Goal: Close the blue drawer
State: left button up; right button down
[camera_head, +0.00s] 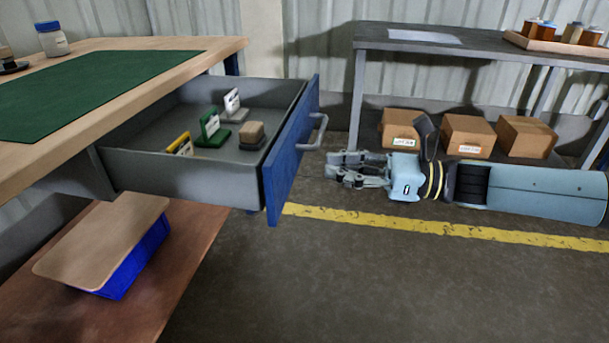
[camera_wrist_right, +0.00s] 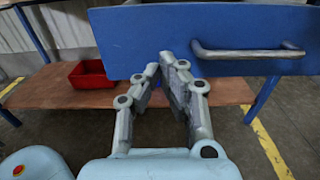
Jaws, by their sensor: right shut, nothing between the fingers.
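The blue drawer stands pulled out from under the workbench; its blue front (camera_head: 290,150) has a grey bar handle (camera_head: 314,133). The drawer's grey tray is open to view and holds small stands and a block. My right gripper (camera_head: 335,168) is in front of the drawer front, on its outer side, near and slightly below the handle in the picture. Its fingers are shut and empty. In the right wrist view, the fingertips (camera_wrist_right: 168,66) point toward the drawer front (camera_wrist_right: 150,35), left of the handle (camera_wrist_right: 248,53). Contact cannot be told. My left gripper is not in view.
Inside the drawer are a yellow stand (camera_head: 181,144), a green stand (camera_head: 211,128), a white stand (camera_head: 233,105) and a brown-topped block (camera_head: 252,134). A lidded blue bin (camera_head: 110,240) sits on the lower shelf. Cardboard boxes (camera_head: 468,135) stand beneath the grey table (camera_head: 480,44).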

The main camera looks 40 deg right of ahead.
aim_at(289, 163)
jog(key=b+x, duration=0.1)
jog(key=x, duration=0.4)
jog(key=shift+w+f+b, duration=0.1)
jog(key=shift+b, duration=0.3)
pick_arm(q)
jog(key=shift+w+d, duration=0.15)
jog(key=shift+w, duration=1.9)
pick_arm(e)
jog(key=shift+w+a, duration=0.25)
